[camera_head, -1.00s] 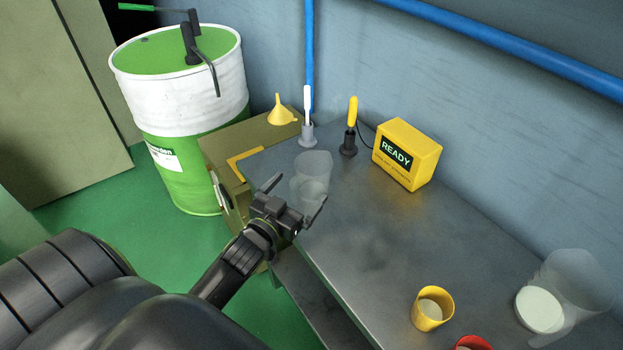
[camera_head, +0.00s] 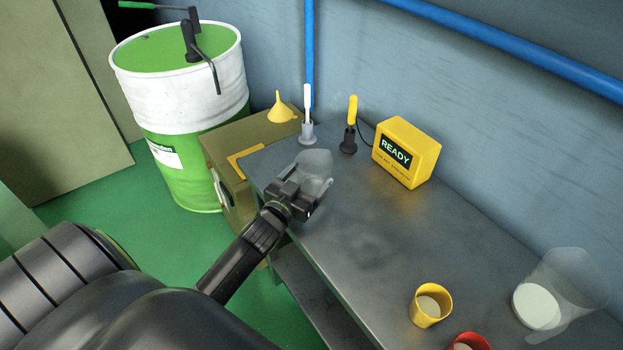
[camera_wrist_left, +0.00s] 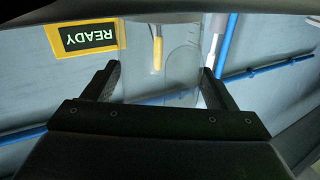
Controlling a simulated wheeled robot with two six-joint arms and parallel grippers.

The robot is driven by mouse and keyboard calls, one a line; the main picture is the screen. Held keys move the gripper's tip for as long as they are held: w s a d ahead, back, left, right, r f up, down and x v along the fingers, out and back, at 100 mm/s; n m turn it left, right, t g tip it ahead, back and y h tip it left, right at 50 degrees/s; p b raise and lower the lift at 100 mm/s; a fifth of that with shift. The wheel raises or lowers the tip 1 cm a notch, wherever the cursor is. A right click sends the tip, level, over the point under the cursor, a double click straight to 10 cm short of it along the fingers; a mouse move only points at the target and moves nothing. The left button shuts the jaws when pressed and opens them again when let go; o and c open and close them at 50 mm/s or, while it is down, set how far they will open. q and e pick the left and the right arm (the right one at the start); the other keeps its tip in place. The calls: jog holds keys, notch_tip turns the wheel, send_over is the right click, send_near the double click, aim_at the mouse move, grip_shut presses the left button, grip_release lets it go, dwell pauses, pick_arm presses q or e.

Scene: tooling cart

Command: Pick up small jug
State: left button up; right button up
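The small jug (camera_head: 316,164) is a clear, see-through vessel near the far left corner of the grey cart top. My left gripper (camera_head: 312,173) is at the jug, with one finger on each side of its body. The left wrist view shows the clear jug (camera_wrist_left: 160,75) filling the gap between the two dark fingers, which appear to press on its walls. The gripper hides the jug's lower part, so I cannot tell whether its base rests on the cart. My right gripper is not in view.
A yellow READY box (camera_head: 406,153), a yellow-handled tool (camera_head: 351,112) and a white-handled tool (camera_head: 307,105) stand behind the jug. A yellow cup (camera_head: 431,304), a red cup (camera_head: 468,342) and a larger clear jug (camera_head: 574,282) are at lower right. The cart's middle is clear.

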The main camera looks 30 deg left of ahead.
pick_arm(q)
jog(key=c, duration=0.4)
jog(key=shift+o, duration=0.2)
jog(key=shift+r, duration=0.2)
